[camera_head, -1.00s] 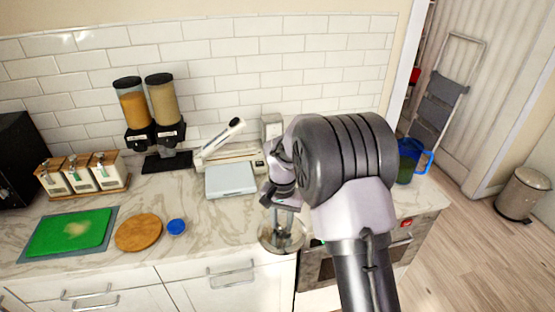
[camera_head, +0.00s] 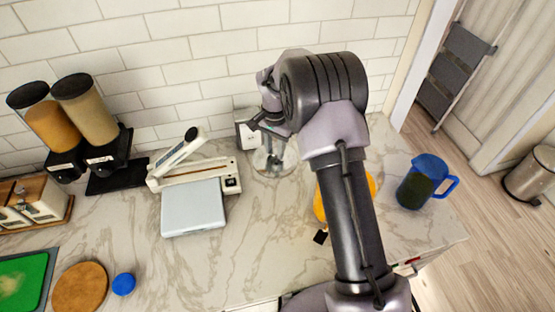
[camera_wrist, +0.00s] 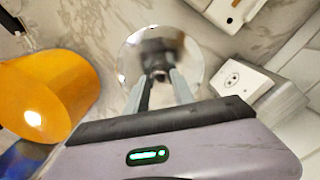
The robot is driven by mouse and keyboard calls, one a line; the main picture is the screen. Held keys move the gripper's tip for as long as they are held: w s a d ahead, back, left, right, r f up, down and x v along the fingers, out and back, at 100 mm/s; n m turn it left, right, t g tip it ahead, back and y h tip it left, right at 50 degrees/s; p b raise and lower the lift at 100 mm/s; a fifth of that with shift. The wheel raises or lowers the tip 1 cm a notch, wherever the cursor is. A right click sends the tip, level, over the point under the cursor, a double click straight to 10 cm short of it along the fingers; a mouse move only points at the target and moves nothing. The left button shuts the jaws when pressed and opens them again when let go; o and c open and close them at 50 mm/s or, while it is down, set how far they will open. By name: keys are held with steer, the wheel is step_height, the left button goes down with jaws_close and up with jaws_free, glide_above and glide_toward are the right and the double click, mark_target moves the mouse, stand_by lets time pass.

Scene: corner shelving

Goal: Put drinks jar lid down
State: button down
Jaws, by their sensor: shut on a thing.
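The drinks jar lid is a clear round disc (camera_head: 288,160) at the back of the counter in the head view. It also shows in the wrist view as a pale circle (camera_wrist: 199,52) with a dark knob-like centre. My gripper (camera_head: 271,148) is above it, and in the wrist view its two fingers (camera_wrist: 160,80) are shut on the lid's centre. I cannot tell whether the lid touches the counter. An orange vessel (camera_head: 371,186), perhaps the drinks jar, is partly hidden behind my arm; its orange side fills the left of the wrist view (camera_wrist: 45,85).
A white box (camera_head: 244,130) stands close behind the lid, by the tiled wall. A white-and-grey appliance (camera_head: 193,208) is to the left. A blue-lidded jug (camera_head: 422,184) stands on the right. Marble counter (camera_head: 270,225) is clear in front of the lid.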

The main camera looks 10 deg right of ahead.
mark_target(275, 159)
steer(key=f, duration=0.6)
steer(key=shift+s+a+f+b, duration=0.15)
steer(key=shift+s+f+b, duration=0.05)
steer(key=shift+s+b, duration=0.2)
steer(key=shift+w+f, duration=0.1)
steer(key=shift+f, duration=0.25)
steer(key=c, duration=1.1)
jaws_free()
steer(key=shift+w, duration=0.1)
